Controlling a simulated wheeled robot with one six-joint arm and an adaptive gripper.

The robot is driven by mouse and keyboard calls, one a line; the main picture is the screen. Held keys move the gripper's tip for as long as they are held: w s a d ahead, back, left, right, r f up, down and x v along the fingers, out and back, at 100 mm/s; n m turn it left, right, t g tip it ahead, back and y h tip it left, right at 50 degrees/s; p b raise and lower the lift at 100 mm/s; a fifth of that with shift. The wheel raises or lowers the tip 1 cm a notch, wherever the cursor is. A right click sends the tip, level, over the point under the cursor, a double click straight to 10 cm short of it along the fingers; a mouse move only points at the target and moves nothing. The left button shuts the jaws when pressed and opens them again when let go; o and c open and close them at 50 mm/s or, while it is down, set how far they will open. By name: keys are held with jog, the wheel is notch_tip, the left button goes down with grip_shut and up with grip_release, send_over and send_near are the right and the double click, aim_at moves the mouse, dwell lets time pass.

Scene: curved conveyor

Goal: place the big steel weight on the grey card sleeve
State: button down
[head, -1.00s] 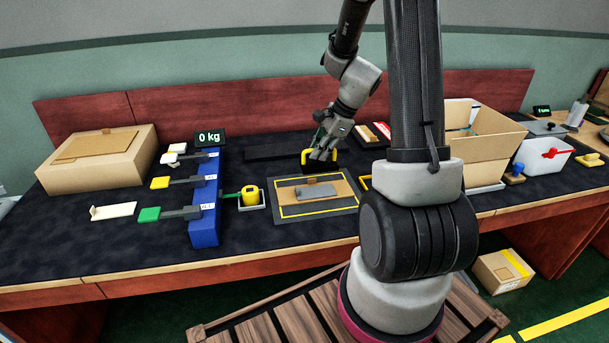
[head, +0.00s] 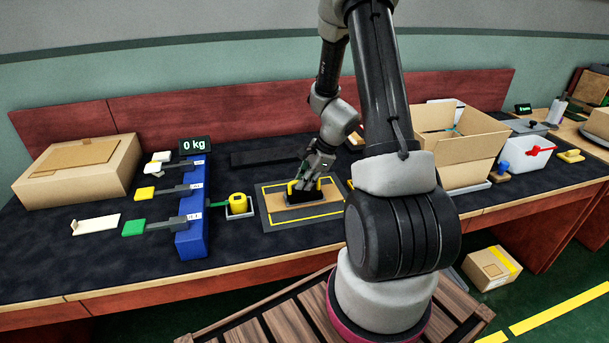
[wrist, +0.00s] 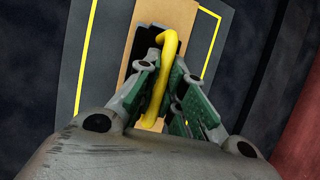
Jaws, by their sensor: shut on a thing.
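The big steel weight (head: 301,196) is a dark block with a yellow handle. My gripper (head: 308,181) is shut on this handle from above. In the wrist view the yellow handle (wrist: 157,80) runs between the green finger pads. The weight is over the brown cardboard piece (head: 276,203) on the yellow-outlined mat (head: 268,221). The grey card sleeve lies there too, but the weight and gripper hide it almost fully. I cannot tell whether the weight touches the sleeve or hangs just above it.
A blue block with levers (head: 191,235) and a yellow item on a small tray (head: 238,205) stand left of the mat. A display (head: 194,146) reads 0 kg. A closed carton (head: 80,170) is at far left, an open carton (head: 470,150) at right.

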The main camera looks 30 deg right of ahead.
jog(key=c, duration=1.5)
grip_release()
jog(key=v, duration=1.1)
jog(key=s+a+r+n+h, duration=0.1)
jog(key=s+a+r+n, duration=0.4)
jog(key=r, duration=0.3)
jog(key=s+a+r+n+h, duration=0.1)
jog(key=s+a+r+n, duration=0.2)
jog(key=s+r+n, duration=0.5)
jog(key=s+n, duration=0.1)
jog(key=s+r+n+h, duration=0.1)
jog(key=s+r+n, duration=0.1)
jog(key=s+n, duration=0.1)
jog(key=s+r+n+t, duration=0.1)
jog(key=s+r+n, duration=0.1)
jog(key=s+n, duration=0.1)
jog(key=shift+s+a+r+n+h, duration=0.15)
jog(key=shift+s+r+n+h, duration=0.05)
jog(key=shift+s+n+h, duration=0.25)
